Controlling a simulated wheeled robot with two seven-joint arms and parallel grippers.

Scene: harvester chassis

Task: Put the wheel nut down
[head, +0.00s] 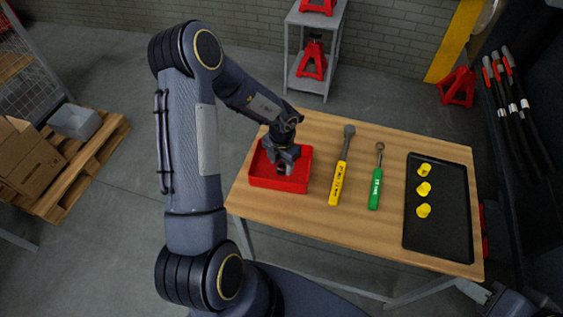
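Three yellow pieces, which look like wheel nuts, (423,189) sit in a column on the black tray (436,240) at the right of the table. A red open bin (265,181) stands at the table's left end. My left gripper (284,168) points down into the red bin. Its fingers are small and dark, and I cannot tell whether they are open or hold a nut. Part of my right arm shows at the bottom right edge, with what seems to be its gripper (473,290) below the table's front edge; its state is unclear.
A grey shelf (312,75) with red jack stands is behind. A pallet (75,175) with boxes is at left.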

